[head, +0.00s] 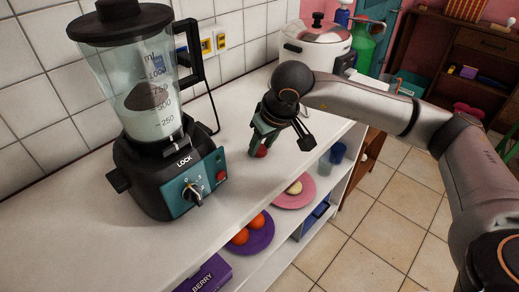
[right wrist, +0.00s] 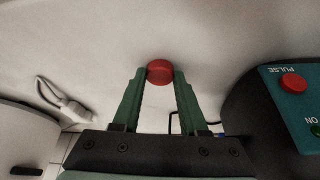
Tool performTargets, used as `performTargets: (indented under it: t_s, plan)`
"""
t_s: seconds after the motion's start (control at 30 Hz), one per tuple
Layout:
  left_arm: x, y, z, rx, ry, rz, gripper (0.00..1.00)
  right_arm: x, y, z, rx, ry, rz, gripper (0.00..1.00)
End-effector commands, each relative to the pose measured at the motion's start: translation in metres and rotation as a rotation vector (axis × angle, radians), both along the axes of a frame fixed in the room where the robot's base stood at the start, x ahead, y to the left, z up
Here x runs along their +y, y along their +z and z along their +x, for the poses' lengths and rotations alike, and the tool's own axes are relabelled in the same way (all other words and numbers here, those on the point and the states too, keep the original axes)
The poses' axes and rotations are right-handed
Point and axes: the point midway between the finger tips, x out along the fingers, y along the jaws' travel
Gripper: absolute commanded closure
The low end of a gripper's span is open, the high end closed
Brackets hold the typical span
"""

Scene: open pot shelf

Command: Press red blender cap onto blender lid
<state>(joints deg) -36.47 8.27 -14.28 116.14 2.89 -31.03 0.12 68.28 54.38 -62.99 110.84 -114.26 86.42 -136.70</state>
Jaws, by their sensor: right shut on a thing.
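The red cap (right wrist: 160,72) is a small red disc between the fingertips of my right gripper (right wrist: 159,80). In the head view the cap (head: 262,152) shows at the tips of my right gripper (head: 264,143), low over the white counter; I cannot tell if it touches the surface. The gripper is shut on it. The blender (head: 165,165) stands upright to the left, with a clear jug (head: 150,95) and a black lid (head: 120,20) on top. The gripper is to the right of the blender base and well below the lid. My left gripper is not in view.
The blender's black handle (head: 200,65) sticks out toward my right arm's side. A white cooker (head: 315,45) stands farther back on the counter (head: 70,235). Plates with fruit (head: 250,232) are on the shelf below. The tiled wall closes the back.

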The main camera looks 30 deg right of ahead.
Motion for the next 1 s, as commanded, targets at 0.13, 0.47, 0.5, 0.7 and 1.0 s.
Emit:
performTargets:
  t_s: [0.13,0.47,0.5,0.7,1.0]
  plan:
    - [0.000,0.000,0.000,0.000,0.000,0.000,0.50,0.000,0.000,0.000,0.000,0.000,0.000,1.00]
    - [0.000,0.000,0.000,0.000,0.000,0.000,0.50,0.000,0.005,0.000,-0.002,0.000,-0.001,1.00]
    - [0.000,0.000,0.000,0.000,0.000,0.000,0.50,0.000,0.008,0.001,-0.002,0.000,-0.001,1.00]
    - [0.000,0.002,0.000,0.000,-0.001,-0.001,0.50,0.000,0.036,-0.001,-0.005,0.001,0.000,1.00]
    - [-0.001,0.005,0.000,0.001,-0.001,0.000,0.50,-0.010,0.096,-0.055,-0.006,0.000,-0.002,1.00]
